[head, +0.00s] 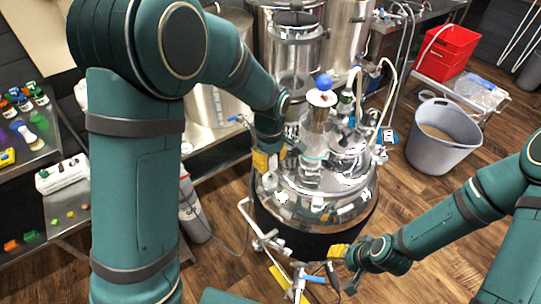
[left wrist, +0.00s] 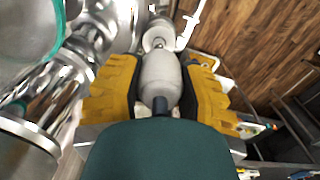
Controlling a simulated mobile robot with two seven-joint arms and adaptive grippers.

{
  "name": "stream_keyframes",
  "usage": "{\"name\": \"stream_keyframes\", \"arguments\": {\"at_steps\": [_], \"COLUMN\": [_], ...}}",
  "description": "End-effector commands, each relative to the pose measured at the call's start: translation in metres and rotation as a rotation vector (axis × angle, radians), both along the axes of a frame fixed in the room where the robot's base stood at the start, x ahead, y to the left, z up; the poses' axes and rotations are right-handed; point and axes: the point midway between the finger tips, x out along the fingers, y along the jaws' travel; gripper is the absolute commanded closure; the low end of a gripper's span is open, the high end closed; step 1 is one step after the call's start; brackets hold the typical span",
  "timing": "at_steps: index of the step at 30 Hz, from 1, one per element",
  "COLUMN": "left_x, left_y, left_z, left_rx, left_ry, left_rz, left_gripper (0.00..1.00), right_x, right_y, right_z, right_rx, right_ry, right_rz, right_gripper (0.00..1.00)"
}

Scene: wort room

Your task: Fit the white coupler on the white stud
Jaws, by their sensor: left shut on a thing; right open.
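My left gripper (head: 268,160) is at the left side of the shiny steel vessel (head: 310,205). In the left wrist view its yellow fingers (left wrist: 160,88) are shut on the white coupler (left wrist: 160,76), a pale rounded piece with a dark end toward my wrist. Just beyond the coupler is a pale round fitting (left wrist: 156,36), which looks like the white stud. The two are nearly in line; I cannot tell whether they touch. In the head view my left gripper largely hides the coupler. My right gripper (head: 333,268) is open, low in front of the vessel.
Steel pipework with blue-handled valves (head: 300,280) is by my right gripper. Glassware with a blue ball (head: 324,82) and hoses crowd the vessel top. Shelves with bottles (head: 28,125) are left.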

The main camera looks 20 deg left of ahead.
Motion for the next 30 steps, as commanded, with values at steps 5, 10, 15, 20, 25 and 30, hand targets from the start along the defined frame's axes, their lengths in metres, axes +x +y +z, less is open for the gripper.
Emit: {"name": "stream_keyframes", "arguments": {"at_steps": [5,10,15,20,25,30], "left_x": [0.0,0.0,0.0,0.0,0.0,0.0], "left_y": [0.0,0.0,0.0,0.0,0.0,0.0], "left_z": [-0.022,-0.038,-0.045,-0.044,-0.044,-0.044], "left_rx": [0.0,0.0,0.0,0.0,0.0,0.0], "left_ry": [0.0,0.0,0.0,0.0,0.0,0.0], "left_rz": [-0.001,-0.001,-0.001,-0.002,-0.002,-0.002], "left_gripper": [0.98,0.98,0.98,0.98,0.98,0.98], "right_x": [0.0,0.0,0.001,0.001,0.001,0.001], "right_y": [0.001,0.001,0.002,0.002,0.002,0.002], "right_z": [-0.021,-0.036,-0.042,-0.042,-0.041,-0.041], "right_rx": [-0.003,-0.007,-0.008,-0.008,-0.008,-0.008], "right_ry": [0.001,0.002,0.002,0.002,0.001,0.001], "right_rz": [0.0,-0.001,-0.001,-0.001,0.0,0.0], "right_gripper": [0.53,0.53,0.53,0.53,0.53,0.53]}}
